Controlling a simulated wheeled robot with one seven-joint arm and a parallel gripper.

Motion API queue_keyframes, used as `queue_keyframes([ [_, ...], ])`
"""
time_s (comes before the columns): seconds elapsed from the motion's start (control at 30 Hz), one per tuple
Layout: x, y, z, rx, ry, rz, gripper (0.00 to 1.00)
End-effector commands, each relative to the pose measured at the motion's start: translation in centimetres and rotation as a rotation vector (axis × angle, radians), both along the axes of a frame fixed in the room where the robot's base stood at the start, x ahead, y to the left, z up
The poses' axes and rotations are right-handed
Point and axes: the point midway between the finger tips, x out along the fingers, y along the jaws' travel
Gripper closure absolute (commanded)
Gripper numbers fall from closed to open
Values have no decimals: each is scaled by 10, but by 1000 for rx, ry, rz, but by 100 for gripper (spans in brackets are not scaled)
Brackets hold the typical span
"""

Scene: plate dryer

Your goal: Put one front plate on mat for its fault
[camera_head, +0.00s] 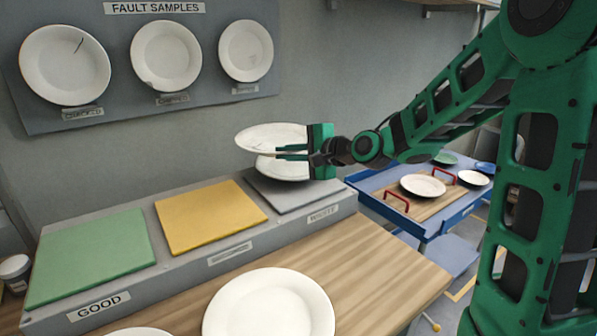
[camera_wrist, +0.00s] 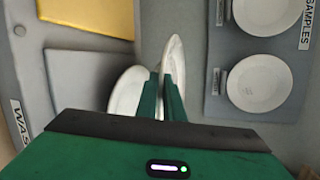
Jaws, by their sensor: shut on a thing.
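My gripper (camera_head: 280,152) is shut on a white plate (camera_head: 268,136) and holds it roughly level above the grey mat (camera_head: 312,193), on the right of the raised ledge. In the wrist view the held plate (camera_wrist: 175,60) shows nearly edge-on between the fingers (camera_wrist: 161,85). A second white plate (camera_head: 283,171) shows just below the held one, at the grey mat's back; contact with the mat is unclear. Yellow (camera_head: 210,215) and green (camera_head: 90,255) mats lie empty to the left. Two front plates show on the wooden counter, one whole (camera_head: 268,305) and one cut off (camera_head: 138,332).
A grey wall board (camera_head: 120,60) titled FAULT SAMPLES carries three sample plates, the left one with a dark crack (camera_head: 66,65). At right, a blue cart (camera_head: 455,215) holds a wooden tray with red handles, a plate (camera_head: 422,185) and other dishes. The wall stands close behind the ledge.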

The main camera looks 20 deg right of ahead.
Motion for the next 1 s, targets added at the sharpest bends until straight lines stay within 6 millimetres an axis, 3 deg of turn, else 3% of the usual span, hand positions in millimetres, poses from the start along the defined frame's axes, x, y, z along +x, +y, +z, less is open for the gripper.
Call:
queue_keyframes([
  [0.2, 20, -38, -23, 2, -1, -6, 100],
  [0.4, 29, -54, -33, 0, -5, -5, 100],
  [0.57, 30, -56, -39, 2, -3, -4, 100],
  [0.83, 30, -56, -72, 2, -1, -4, 100],
  [1.0, 30, -55, -75, 0, -4, -3, 100],
])
